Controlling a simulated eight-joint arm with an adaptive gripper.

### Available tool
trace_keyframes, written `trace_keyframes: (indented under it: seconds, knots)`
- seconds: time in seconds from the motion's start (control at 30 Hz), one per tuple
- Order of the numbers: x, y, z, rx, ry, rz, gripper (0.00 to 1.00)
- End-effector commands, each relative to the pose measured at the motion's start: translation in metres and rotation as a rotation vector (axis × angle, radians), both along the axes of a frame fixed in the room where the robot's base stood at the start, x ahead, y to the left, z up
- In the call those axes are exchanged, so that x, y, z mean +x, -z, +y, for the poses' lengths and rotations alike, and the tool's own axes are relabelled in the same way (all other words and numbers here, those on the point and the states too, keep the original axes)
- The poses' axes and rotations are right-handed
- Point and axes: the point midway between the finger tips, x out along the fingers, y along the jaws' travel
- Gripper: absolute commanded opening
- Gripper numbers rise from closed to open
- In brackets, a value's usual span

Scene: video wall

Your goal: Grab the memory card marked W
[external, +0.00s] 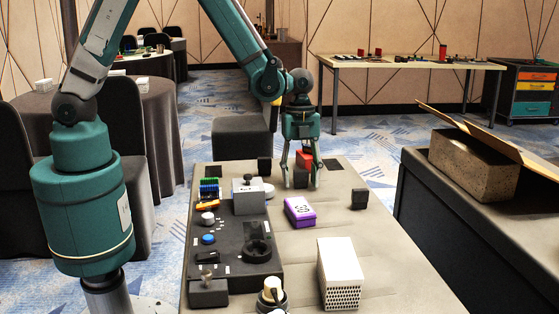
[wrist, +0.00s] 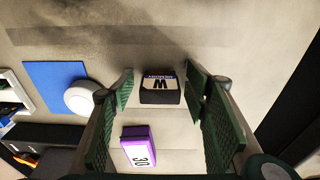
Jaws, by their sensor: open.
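The memory card marked W (wrist: 160,90) is a small black block with a white label bearing a W. In the wrist view it lies between and just beyond the fingertips of my gripper (wrist: 161,84). The fingers are spread on both sides of it with gaps, so it is not held. In the external view my gripper (external: 304,175) points down over the far part of the table, open. A dark block (external: 300,179) shows between its fingers there; its label cannot be read in that view.
A purple box (wrist: 139,147) marked 30 lies close by; it also shows in the external view (external: 299,212). Black cubes stand at left (external: 264,166) and right (external: 359,198). A red piece (external: 304,158) shows at the fingers. A dark control panel (external: 232,235) fills the table's left.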

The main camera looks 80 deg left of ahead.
Motion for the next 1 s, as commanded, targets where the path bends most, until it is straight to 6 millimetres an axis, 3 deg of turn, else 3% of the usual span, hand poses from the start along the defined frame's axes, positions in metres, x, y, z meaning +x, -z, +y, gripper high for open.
trace_keyframes:
  seconds: [0.57,0.8,1.0]
  knots:
    - [0.0001,0.0011,-0.0002,0.000,0.000,0.000,0.46]
    - [0.0001,0.0011,-0.0002,0.000,0.000,0.000,0.19]
    - [0.0001,0.0011,-0.0002,0.000,0.000,0.000,0.19]
